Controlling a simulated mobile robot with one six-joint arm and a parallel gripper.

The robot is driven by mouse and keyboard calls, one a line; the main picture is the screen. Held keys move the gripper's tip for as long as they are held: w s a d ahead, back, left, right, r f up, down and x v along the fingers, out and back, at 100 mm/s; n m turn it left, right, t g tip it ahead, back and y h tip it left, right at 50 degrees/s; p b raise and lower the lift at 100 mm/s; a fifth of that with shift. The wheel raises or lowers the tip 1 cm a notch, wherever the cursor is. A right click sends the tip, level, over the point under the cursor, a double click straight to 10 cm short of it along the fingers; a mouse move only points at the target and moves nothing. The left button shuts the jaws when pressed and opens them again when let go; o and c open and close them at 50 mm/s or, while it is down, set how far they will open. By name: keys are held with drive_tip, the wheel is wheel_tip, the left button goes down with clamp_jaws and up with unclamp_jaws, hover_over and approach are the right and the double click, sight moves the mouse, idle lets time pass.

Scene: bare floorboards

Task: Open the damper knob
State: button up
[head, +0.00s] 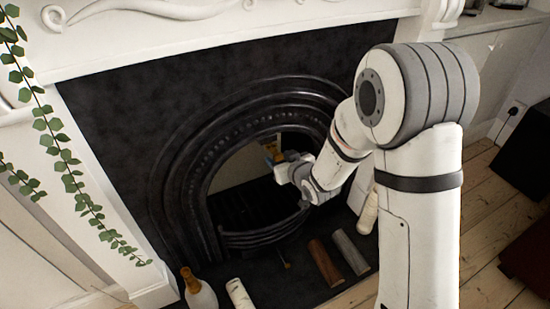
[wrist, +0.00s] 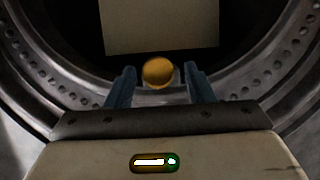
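The damper knob (wrist: 158,72) is a round brass ball in the wrist view, in front of the dark fireplace opening below a pale panel (wrist: 160,25). My gripper (wrist: 159,76) has its two blue-grey fingers apart, one on each side of the knob in the picture. Dark gaps show between the knob and both fingers; I cannot tell how deep the knob lies between them. In the head view my gripper (head: 280,168) is at the arched fireplace opening (head: 235,185), where a small orange-brown spot shows just above it; the knob is not clearly seen there.
The black cast-iron arch (head: 185,165) curves closely around the opening, with a curved grate bar (head: 262,236) below. Several candle-like cylinders, such as a brown one (head: 325,263), and a pale bottle (head: 199,292) stand or lie on the hearth. A leafy vine (head: 65,155) hangs at left.

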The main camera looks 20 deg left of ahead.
drive_tip(key=p+v, duration=0.1)
drive_tip(key=v, duration=0.6)
drive_tip(key=shift+s+d+r+p, duration=0.15)
drive_tip(key=shift+s+d+p, duration=0.1)
drive_tip(key=shift+p, duration=0.05)
idle(0.4)
